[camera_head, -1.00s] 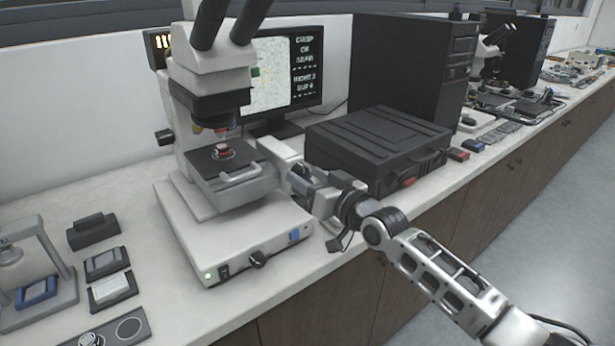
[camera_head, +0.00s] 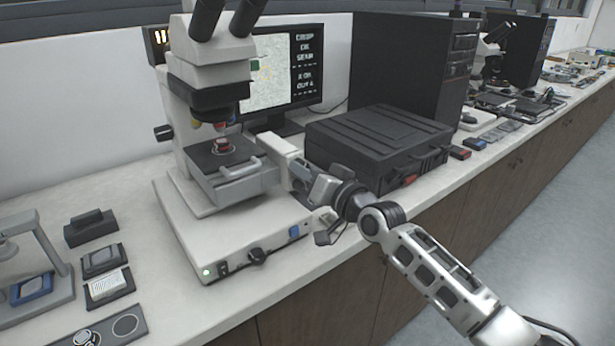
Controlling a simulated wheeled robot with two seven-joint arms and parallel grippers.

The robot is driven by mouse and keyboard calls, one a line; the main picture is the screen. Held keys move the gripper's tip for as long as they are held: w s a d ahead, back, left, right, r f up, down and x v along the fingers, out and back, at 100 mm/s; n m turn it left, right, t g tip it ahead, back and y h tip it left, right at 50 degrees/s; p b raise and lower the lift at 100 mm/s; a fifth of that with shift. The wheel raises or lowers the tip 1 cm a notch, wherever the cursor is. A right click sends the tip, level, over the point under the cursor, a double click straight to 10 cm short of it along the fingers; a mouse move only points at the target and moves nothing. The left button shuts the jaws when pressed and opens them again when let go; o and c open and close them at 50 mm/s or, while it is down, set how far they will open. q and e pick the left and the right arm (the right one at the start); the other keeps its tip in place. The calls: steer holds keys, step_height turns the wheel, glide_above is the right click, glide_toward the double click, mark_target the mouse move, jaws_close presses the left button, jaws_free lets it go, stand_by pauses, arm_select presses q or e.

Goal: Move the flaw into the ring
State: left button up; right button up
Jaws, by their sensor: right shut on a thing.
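The microscope (camera_head: 215,68) stands on the bench. Its dark stage (camera_head: 204,158) carries a small red sample (camera_head: 221,146) under the lens. A pale handle (camera_head: 240,168) is at the stage front. My right gripper (camera_head: 292,170) reaches in from the right and is shut on a control at the stage's right side. The gripped part is mostly hidden. The monitor (camera_head: 285,75) behind shows a pale speckled picture with a green patch (camera_head: 255,65) and white text beside it. I cannot make out the flaw or the ring at this size. My left gripper is out of view.
A black case (camera_head: 378,140) lies close behind my right arm, with a dark computer tower (camera_head: 412,75) behind it. At the left are small trays (camera_head: 108,287) and a grey stand (camera_head: 50,255). Bare bench lies left of the microscope base.

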steer(key=o, duration=1)
steer(key=v, duration=1.6)
steer(key=shift+r, duration=0.15)
steer(key=shift+w, duration=0.1)
